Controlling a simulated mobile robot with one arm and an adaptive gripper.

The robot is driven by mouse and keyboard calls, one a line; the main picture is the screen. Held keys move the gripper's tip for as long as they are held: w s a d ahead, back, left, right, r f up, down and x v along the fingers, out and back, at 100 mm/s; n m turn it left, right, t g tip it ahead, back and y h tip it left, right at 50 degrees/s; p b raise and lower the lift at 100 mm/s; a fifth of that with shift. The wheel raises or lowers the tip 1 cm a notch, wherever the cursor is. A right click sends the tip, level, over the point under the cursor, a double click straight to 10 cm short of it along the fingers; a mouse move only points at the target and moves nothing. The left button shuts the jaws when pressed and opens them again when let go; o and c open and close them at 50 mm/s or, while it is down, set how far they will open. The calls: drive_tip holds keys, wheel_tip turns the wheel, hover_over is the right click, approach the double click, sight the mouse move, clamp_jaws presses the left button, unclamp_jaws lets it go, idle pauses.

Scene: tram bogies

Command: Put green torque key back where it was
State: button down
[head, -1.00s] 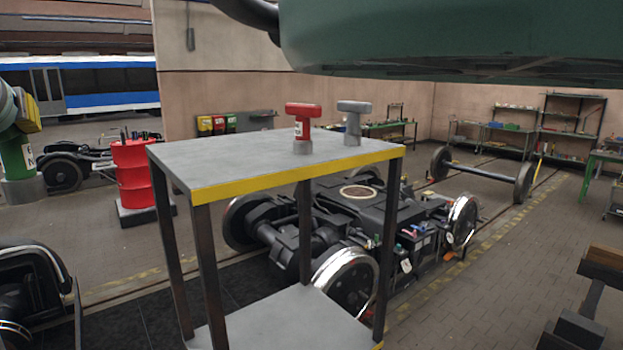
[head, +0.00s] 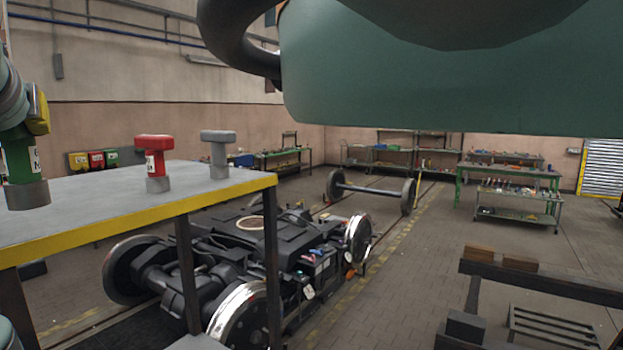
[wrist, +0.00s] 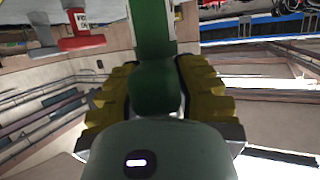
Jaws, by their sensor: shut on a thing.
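The green torque key (head: 20,160) hangs upright at the left edge of the head view, with a white label and a grey round lower end. My gripper (head: 27,116), with yellow fingers, is shut on its upper part. The key appears in front of or over the grey tabletop (head: 90,197); I cannot tell whether it touches. A red torque key (head: 155,160) and a grey torque key (head: 218,155) stand upright on the table to its right. In the wrist view the green key (wrist: 152,35) sits between the yellow fingers (wrist: 155,90), its top partly hidden.
The table has a yellow front edge (head: 140,222). A bogie (head: 250,250) with shiny wheels stands behind and below it. A large green body (head: 450,90) overhangs the upper view. A dark rack with wooden blocks (head: 500,262) is at right. The middle floor is open.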

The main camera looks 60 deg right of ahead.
drive_tip(key=s+d+p+x, duration=0.1)
drive_tip(key=d+p+x, duration=0.1)
drive_tip(key=p+x, duration=0.6)
drive_tip(key=shift+d+x, duration=0.3)
drive_tip(key=shift+x, duration=2.3)
drive_tip(key=shift+s+r, duration=0.1)
drive_tip(key=c, duration=0.8)
unclamp_jaws()
drive_tip(key=shift+c, duration=0.2)
